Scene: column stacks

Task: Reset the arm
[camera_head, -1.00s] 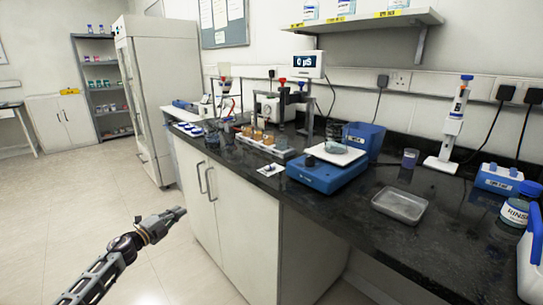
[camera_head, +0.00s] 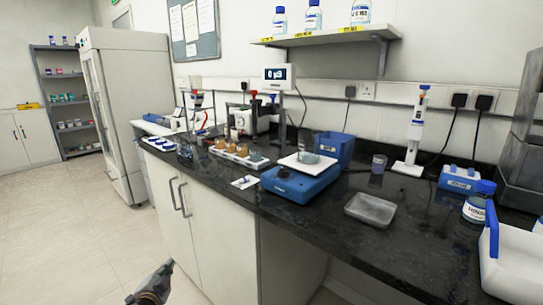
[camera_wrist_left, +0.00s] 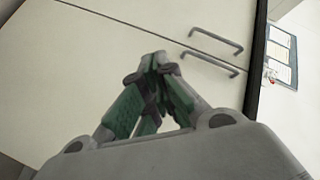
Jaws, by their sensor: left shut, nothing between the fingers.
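My left gripper (camera_head: 163,272) shows at the bottom of the head view, low in front of the white cabinet and below the counter's front edge. In the left wrist view its fingers (camera_wrist_left: 155,62) come together at the tips, shut with nothing between them. They point toward the cabinet doors, apart from the two bar handles as far as I can tell. Most of my left arm is below the head view. My right gripper shows in neither view.
The black counter (camera_head: 310,215) carries a blue balance (camera_head: 300,184) with a beaker, a blue bin (camera_head: 334,150), a metal tray (camera_head: 371,210), a white pipette stand (camera_head: 412,140) and a blue-capped bottle (camera_head: 478,203). The cabinet handles (camera_head: 180,196) stick out. The floor (camera_head: 70,240) at left is clear.

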